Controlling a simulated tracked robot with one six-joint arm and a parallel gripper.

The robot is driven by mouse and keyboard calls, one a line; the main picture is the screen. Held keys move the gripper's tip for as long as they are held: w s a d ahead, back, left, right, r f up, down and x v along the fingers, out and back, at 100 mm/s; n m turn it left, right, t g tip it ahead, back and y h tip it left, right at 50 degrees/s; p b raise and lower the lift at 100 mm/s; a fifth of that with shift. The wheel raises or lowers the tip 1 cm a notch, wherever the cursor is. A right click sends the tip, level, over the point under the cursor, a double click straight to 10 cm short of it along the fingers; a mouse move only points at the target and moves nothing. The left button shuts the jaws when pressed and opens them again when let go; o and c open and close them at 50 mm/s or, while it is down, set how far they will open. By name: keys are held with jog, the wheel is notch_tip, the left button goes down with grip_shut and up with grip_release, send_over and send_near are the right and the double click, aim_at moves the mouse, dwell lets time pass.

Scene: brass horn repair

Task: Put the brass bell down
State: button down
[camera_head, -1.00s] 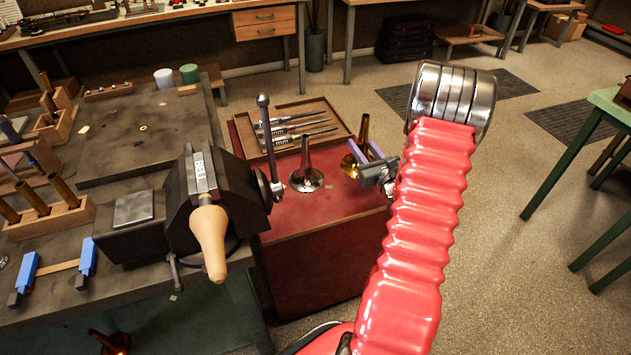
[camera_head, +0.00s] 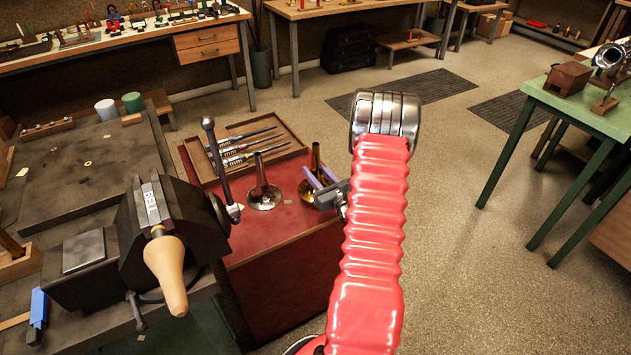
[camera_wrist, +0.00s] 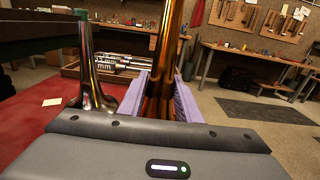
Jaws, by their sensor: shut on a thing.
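The brass bell (camera_head: 316,160) is upright, its narrow tube up and its flare low, near the right edge of the red top (camera_head: 272,222). It also shows in the wrist view (camera_wrist: 170,60), close up between the lilac fingers. My gripper (camera_head: 318,184) is shut on the brass bell. Whether the flare touches the red top is hidden by my gripper. A silver bell (camera_head: 264,190) stands upright on the red top just left of the brass bell; it also shows in the wrist view (camera_wrist: 90,75).
A wooden tray (camera_head: 292,150) with several long tools lies behind the bells. A dark vise (camera_head: 165,215) with a tan mandrel (camera_head: 166,275) stands left on the workbench. A green table (camera_head: 560,110) is at the right. Open floor (camera_head: 455,200) lies between.

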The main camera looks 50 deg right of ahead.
jog(key=shift+f, duration=2)
jog(key=c, duration=1.3)
grip_release()
jog(key=shift+f, duration=0.1)
jog(key=v, duration=1.2)
